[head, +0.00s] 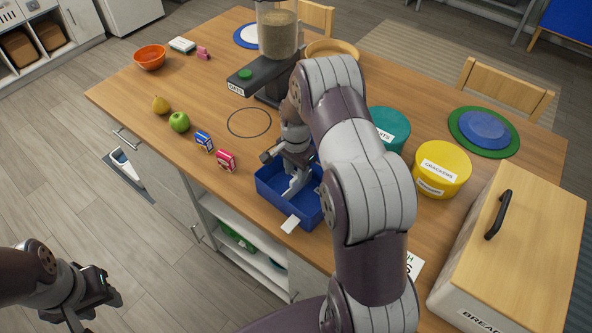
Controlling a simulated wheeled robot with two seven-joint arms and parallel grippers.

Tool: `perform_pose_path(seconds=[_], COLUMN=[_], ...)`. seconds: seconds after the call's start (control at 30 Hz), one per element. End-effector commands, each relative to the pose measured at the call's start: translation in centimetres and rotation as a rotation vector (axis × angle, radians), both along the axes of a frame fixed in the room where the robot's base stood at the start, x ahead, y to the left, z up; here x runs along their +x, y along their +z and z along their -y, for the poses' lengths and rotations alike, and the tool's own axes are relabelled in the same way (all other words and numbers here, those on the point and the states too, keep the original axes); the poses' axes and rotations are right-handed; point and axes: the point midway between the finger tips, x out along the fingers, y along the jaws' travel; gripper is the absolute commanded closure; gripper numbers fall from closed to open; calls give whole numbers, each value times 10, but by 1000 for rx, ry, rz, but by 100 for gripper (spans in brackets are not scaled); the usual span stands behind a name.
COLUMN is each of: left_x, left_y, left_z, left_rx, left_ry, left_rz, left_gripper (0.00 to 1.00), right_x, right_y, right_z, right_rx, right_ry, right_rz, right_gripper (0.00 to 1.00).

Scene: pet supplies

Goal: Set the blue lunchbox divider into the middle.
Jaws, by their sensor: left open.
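The blue lunchbox (268,199) sits open at the table's front edge, with a white tag (291,223) on its front side. A pale, narrow piece, apparently the divider (297,184), stands inside it, slightly tilted, under my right gripper (291,166). My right gripper is directly over the lunchbox, at its rim height or just above. Its fingertips are small and partly hidden, so I cannot tell whether they grip the pale piece. My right arm hides the lunchbox's right part. My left gripper (95,308) is open and empty, low at the left, away from the table.
A green apple (179,122), pear (161,104) and orange bowl (150,57) are farther left. A teal canister (388,128), yellow canister (443,172) and bread box (520,245) stand right. A dispenser (277,35) is behind.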

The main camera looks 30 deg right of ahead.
Motion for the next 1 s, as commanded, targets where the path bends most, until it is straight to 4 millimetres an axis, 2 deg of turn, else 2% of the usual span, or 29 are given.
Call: perform_pose_path(seconds=[0.2, 0.43, 0.47, 0.5, 0.57, 0.6, 1.0], left_x=[0, 0, 0, 0, 0, 0, 0], left_y=[7, 6, 6, 6, 6, 6, 6], left_z=[0, 0, 0, 0, 0, 0, 0], left_rx=[0, 0, 0, 0, 0, 0, 0], left_ry=[0, 0, 0, 0, 0, 0, 0], left_rz=[0, 0, 0, 0, 0, 0, 0], left_gripper=[57, 57, 57, 57, 57, 57, 57], right_x=[0, 1, 1, 1, 1, 1, 1], right_y=[-22, -24, -24, -24, -24, -24, -23], right_z=[0, 0, 0, 0, 0, 0, 0], right_rx=[0, -1, -1, -1, -1, -1, -1], right_ry=[0, 0, 0, 0, 0, 0, 0], right_rz=[1, 1, 1, 1, 1, 1, 1], right_gripper=[62, 62, 65, 78, 98, 100, 100])
